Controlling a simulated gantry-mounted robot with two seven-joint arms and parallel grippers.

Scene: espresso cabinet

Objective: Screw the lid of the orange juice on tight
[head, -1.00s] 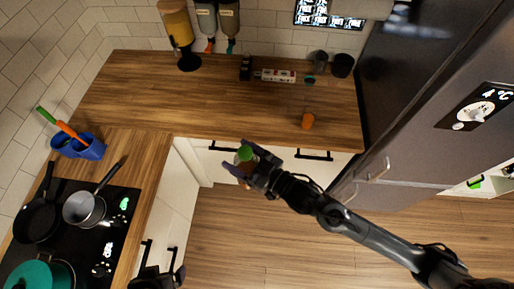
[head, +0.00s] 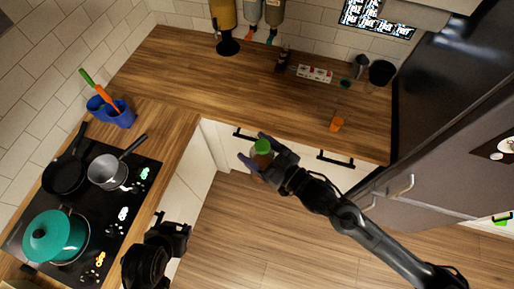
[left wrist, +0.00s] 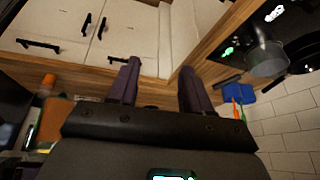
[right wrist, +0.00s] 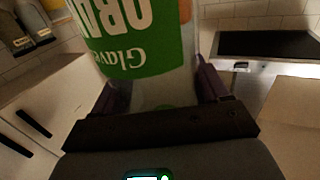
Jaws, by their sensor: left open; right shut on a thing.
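The orange juice bottle (head: 258,163) is held in front of the counter's drawers. In the head view its green lid (head: 263,146) is on top; I cannot tell how tight it is. My right gripper (head: 252,153) is shut on the bottle. In the right wrist view the bottle's green and white label (right wrist: 140,45) fills the space between the fingers. My left gripper (head: 174,222) is open and empty, lower left of the bottle and apart from it. Its two spread fingers show in the left wrist view (left wrist: 158,88).
The wooden counter (head: 230,85) is behind the bottle, with a small orange object (head: 337,124) near its front edge. The stove at left holds a teal pot (head: 55,236), a saucepan (head: 108,171) and a frying pan (head: 65,173). The fridge stands at right. Open floor lies below.

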